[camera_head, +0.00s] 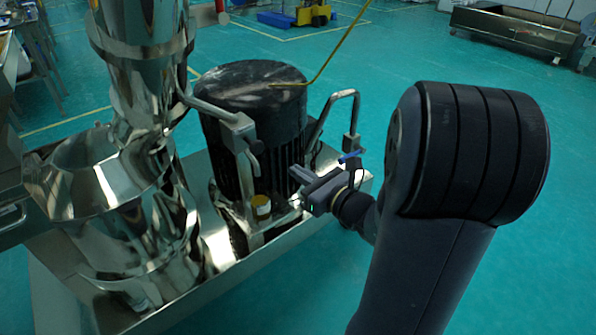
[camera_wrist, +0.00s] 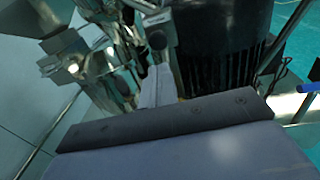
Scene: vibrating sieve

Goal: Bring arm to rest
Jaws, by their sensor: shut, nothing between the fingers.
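My gripper (camera_head: 300,180) is shut and empty at the end of my dark arm, in the middle of the head view. It is in front of the black ribbed motor (camera_head: 257,110), near its lower right side. I cannot tell whether it touches anything there. In the wrist view, the gripper's grey body (camera_wrist: 165,120) fills the lower part, and the motor (camera_wrist: 225,45) stands beyond it.
The polished steel sieve (camera_head: 100,180) stands left of the motor on a steel base (camera_head: 215,250). Bent metal handles (camera_head: 345,97) rise beside the motor. Green floor (camera_head: 530,260) is open to the right; a steel trough (camera_head: 515,30) stands far back.

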